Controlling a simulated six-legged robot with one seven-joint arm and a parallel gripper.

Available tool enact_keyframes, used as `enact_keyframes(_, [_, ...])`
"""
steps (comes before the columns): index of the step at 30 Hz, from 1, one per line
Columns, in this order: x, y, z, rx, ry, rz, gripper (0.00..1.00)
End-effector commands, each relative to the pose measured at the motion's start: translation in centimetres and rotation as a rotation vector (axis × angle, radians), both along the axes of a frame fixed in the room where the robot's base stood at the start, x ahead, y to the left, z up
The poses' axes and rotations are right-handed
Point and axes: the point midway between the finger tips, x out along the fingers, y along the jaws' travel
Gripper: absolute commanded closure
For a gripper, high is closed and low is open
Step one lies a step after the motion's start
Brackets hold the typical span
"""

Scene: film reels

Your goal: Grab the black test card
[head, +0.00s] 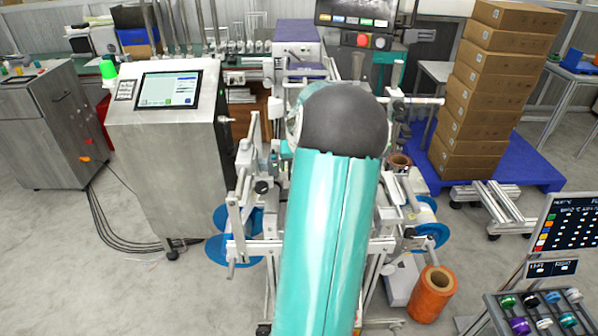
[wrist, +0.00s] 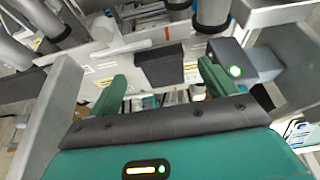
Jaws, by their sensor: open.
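A dark, flat-faced rectangular piece (wrist: 160,66), which looks like the black test card, shows in the wrist view against a pale panel. My gripper (wrist: 162,76) is open in the wrist view, with one green fingertip to the left of the dark piece and one to the right. The piece appears between and beyond the fingertips; I cannot tell how far, and no contact is visible. In the head view my own teal arm hides the gripper, and I cannot make out the card there.
A machine frame with blue reels (head: 428,222) surrounds my arm. A grey cabinet with a screen (head: 168,90) stands left, stacked boxes (head: 485,100) right. An orange spool (head: 433,293) is on the floor.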

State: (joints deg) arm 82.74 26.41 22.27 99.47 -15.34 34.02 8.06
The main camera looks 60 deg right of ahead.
Motion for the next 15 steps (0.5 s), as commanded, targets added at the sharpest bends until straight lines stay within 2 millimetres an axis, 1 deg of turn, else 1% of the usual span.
enact_keyframes(4, [0.1,-0.4,-1.3,0.003,0.001,0.0,0.16])
enact_keyframes(9, [0.5,-1.1,-3.9,0.004,0.001,0.004,0.16])
enact_keyframes(12, [0.7,-1.5,-4.9,0.002,0.0,0.003,0.16])
enact_keyframes(15, [0.8,-1.7,-5.1,0.0,0.0,0.002,0.16])
